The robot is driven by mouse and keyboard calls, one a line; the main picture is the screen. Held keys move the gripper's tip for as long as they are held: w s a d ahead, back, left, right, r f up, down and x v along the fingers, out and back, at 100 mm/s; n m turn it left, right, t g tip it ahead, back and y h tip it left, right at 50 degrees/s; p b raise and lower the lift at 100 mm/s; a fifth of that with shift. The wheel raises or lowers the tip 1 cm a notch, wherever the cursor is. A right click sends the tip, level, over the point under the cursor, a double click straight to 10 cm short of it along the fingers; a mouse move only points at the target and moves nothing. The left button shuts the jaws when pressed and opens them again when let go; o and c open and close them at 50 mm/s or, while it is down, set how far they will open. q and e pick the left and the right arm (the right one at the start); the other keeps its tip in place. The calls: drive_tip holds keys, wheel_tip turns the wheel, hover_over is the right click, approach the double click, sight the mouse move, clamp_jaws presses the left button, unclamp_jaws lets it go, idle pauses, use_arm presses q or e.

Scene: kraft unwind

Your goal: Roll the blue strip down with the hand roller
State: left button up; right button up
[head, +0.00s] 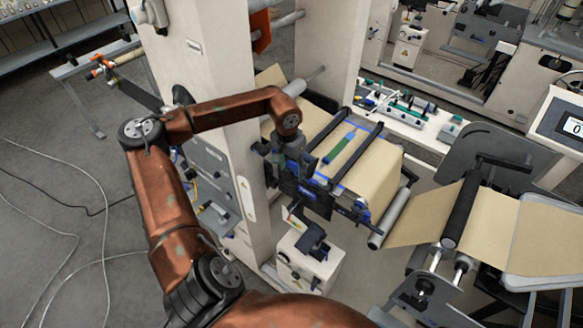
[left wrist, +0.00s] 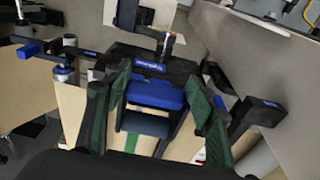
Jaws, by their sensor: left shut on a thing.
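A narrow strip (head: 340,148) lies on the tan web. It looks green along most of its length and blue at its far end. My left gripper (head: 297,165) is at the near side of the web, by the black and blue clamp parts. In the left wrist view its green-padded fingers stand on either side of a blue and dark piece (left wrist: 157,94), which looks like the hand roller and is shut between them. Its contact with the strip is hidden. My right gripper is not in view.
Black clamp bars (head: 361,153) cross the tan web (head: 375,172) close to my left gripper. A cream machine upright (head: 215,60) stands beside my arm. A metal roller (head: 394,220) lies right of the web. Cables lie on the floor at left.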

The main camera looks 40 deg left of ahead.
use_arm(q)
drive_tip(key=s+d+f, duration=0.2)
drive_tip(key=d, duration=1.1)
drive_tip(key=s+d+f+m, duration=0.1)
drive_tip(key=s+d, duration=0.1)
drive_tip(key=d, duration=1.1)
drive_tip(key=shift+d+f, duration=0.2)
drive_tip(key=shift+f, duration=0.2)
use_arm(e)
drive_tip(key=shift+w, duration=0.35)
